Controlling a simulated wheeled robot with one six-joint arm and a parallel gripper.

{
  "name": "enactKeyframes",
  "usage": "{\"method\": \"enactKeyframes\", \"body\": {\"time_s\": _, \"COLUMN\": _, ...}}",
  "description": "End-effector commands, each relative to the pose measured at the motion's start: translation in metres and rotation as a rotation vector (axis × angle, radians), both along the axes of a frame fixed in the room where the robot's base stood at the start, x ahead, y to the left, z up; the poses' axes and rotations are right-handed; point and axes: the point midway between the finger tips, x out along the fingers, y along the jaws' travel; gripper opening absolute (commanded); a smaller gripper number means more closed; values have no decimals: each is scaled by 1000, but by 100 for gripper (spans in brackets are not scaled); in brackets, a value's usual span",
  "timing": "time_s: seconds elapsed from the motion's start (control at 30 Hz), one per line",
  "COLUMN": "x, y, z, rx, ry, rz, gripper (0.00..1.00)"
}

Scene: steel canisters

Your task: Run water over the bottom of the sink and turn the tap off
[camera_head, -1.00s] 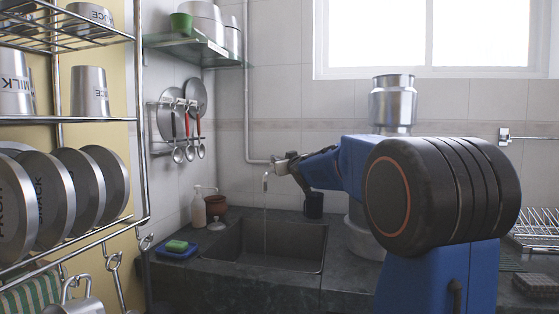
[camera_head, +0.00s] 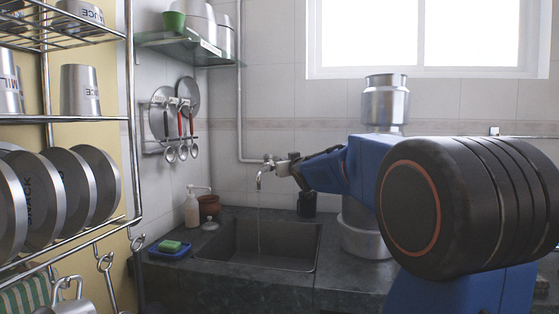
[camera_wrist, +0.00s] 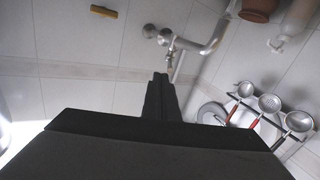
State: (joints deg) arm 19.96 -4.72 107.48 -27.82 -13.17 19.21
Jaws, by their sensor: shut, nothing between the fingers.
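The metal tap (camera_head: 264,172) comes out of the back wall above the dark stone sink (camera_head: 225,256). A thin stream of water (camera_head: 258,222) falls from its spout into the basin. My gripper (camera_head: 289,168) is at the tap's right side, by its body; whether it touches is unclear. In the wrist view my gripper (camera_wrist: 161,80) is shut and empty, with the fingertips just short of the tap (camera_wrist: 200,46). A round knob (camera_wrist: 150,31) shows at the tap's end. The basin floor is partly hidden by the sink's front edge.
A soap bottle (camera_head: 192,210), a brown pot (camera_head: 209,205) and a blue tray (camera_head: 170,250) with a green sponge stand left of the sink. A dark cup (camera_head: 307,204) stands behind it, below my forearm. A plate rack fills the left.

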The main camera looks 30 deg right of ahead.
Motion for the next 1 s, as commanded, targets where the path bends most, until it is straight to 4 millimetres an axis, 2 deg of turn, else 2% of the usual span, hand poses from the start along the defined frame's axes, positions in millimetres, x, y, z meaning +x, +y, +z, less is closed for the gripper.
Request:
{"method": "enactKeyframes", "body": {"time_s": 0.2, "x": -10, "y": -52, "z": -20, "rx": 223, "ry": 30, "rz": -144, "gripper": 0}}
{"method": "enactKeyframes", "body": {"time_s": 0.4, "x": -20, "y": -82, "z": -45, "rx": 461, "ry": 67, "rz": -229, "gripper": 0}}
{"method": "enactKeyframes", "body": {"time_s": 0.53, "x": -24, "y": -91, "z": -60, "rx": 622, "ry": 88, "rz": -253, "gripper": 0}}
{"method": "enactKeyframes", "body": {"time_s": 0.73, "x": -23, "y": -90, "z": -72, "rx": 867, "ry": 102, "rz": -236, "gripper": 0}}
{"method": "enactKeyframes", "body": {"time_s": 0.87, "x": -20, "y": -85, "z": -71, "rx": 1024, "ry": 94, "rz": -194, "gripper": 0}}
{"method": "enactKeyframes", "body": {"time_s": 1.0, "x": -14, "y": -78, "z": -58, "rx": 1182, "ry": 65, "rz": -118, "gripper": 0}}
